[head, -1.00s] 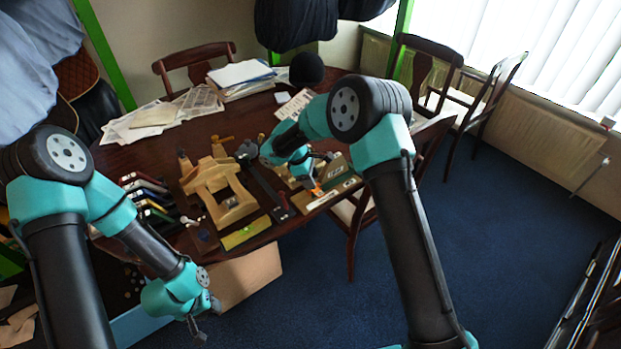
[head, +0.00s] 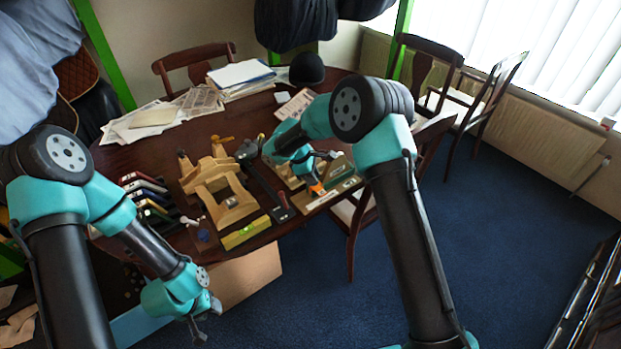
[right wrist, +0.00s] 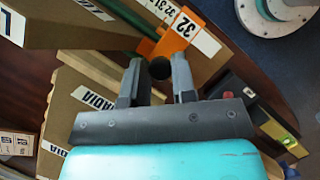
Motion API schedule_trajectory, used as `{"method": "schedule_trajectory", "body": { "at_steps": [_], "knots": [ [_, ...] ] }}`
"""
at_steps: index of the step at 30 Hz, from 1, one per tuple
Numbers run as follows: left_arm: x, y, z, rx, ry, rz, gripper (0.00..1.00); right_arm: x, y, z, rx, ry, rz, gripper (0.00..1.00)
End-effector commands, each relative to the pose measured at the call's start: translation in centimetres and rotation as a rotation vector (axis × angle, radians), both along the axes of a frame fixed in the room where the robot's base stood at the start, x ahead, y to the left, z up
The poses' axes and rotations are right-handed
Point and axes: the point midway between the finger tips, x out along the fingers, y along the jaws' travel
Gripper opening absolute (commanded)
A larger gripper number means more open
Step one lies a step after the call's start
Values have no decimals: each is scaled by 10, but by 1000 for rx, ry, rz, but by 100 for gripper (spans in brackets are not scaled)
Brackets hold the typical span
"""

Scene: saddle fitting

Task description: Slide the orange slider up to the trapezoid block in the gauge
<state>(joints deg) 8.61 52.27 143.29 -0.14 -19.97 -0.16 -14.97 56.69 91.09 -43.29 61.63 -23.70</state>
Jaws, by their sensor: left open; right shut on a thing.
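The orange slider (right wrist: 177,38) sits across the gauge beside a white number strip (right wrist: 205,43) marked 32 in the right wrist view. In the head view it is a small orange patch (head: 318,189). My right gripper (right wrist: 158,70) is shut on a dark round knob (right wrist: 160,68) beside the orange plate, which seems to be the slider's knob. The gauge's wooden body (right wrist: 70,20) and a green rod (right wrist: 105,33) run to the left. I cannot clearly make out the trapezoid block. My left gripper (head: 203,325) is open and empty, below the table's front edge.
A wooden block labelled RADIA (right wrist: 85,120) lies near my right gripper. A wooden saddle-shaped stand (head: 222,200), a yellow-green level (head: 246,232) and several dark cases (head: 145,195) crowd the table. Papers (head: 165,115) and a black hat (head: 306,69) are farther back.

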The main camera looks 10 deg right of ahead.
Motion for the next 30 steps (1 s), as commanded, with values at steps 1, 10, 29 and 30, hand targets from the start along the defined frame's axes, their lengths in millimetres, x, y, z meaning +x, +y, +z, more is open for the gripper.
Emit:
{"method": "schedule_trajectory", "body": {
  "at_steps": [1,10,29,30],
  "knots": [
    [0,0,0,0,0,0,43,0,0,0,0,-1,0,0],
    [0,0,0,0,0,0,43,0,0,0,0,-1,0,38],
    [0,0,0,0,0,0,43,3,8,19,1,-3,-1,49],
    [0,0,0,0,0,0,43,4,10,24,0,-3,-1,49]
  ]
}}
